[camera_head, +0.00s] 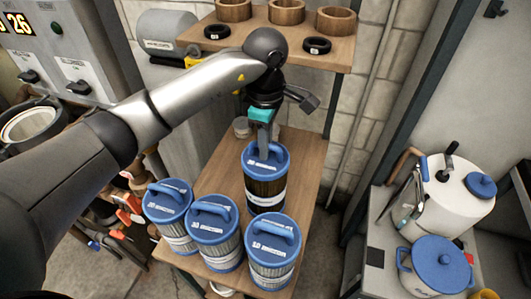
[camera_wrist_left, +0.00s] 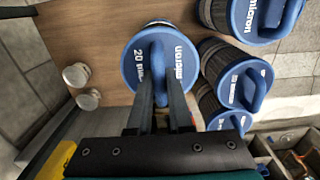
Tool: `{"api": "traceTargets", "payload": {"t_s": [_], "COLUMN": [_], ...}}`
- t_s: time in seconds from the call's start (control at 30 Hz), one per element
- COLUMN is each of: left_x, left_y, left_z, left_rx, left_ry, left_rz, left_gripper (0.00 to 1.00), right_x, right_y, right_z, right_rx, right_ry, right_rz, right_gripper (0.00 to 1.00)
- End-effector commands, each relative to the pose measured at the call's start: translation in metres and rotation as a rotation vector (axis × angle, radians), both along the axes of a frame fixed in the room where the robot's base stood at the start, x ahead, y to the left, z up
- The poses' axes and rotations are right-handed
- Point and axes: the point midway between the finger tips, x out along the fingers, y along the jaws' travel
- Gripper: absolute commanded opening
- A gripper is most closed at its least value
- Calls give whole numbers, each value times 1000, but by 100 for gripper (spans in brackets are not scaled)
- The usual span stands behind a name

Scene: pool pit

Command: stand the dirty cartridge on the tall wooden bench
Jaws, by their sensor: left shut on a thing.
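The dirty cartridge (camera_head: 265,188) has a blue cap with a loop handle and a dark brown body with a white label. It is upright over the wooden bench (camera_head: 303,160), behind the cleaner cartridges; I cannot tell whether its base touches the top. My left gripper (camera_head: 264,150) comes down from above and is shut on the cap's handle. The left wrist view shows the fingers (camera_wrist_left: 158,92) around the handle of the blue cap (camera_wrist_left: 137,62), which reads "20 micron". My right gripper is not in view.
Three paler blue-capped cartridges, at left (camera_head: 170,213), middle (camera_head: 213,230) and right (camera_head: 273,250), stand at the bench's near end. A wooden shelf (camera_head: 280,38) with rings is behind. Small pale jars (camera_wrist_left: 82,87) stand on the bench. Bare wood lies to the right.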

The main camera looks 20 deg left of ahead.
Motion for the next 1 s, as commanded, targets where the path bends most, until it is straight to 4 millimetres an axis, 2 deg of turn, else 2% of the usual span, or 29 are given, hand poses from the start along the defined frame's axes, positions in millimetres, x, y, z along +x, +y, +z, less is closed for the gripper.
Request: {"api": "traceTargets", "payload": {"t_s": [0.2,0.57,0.6,0.8,0.87,1.0], "left_x": [0,0,0,0,0,0], "left_y": [0,0,0,0,0,0], "left_z": [-30,-35,-35,-35,-35,-35], "left_rx": [0,0,1,1,1,1], "left_ry": [2,-1,1,2,2,2], "left_rz": [1,0,0,0,0,1], "left_gripper": [0,0,21,44,48,48], "right_x": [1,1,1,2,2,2], "right_y": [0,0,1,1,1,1], "right_z": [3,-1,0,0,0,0], "right_rx": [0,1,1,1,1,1], "right_ry": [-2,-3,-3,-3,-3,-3], "right_rz": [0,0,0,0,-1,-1], "right_gripper": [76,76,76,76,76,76]}}
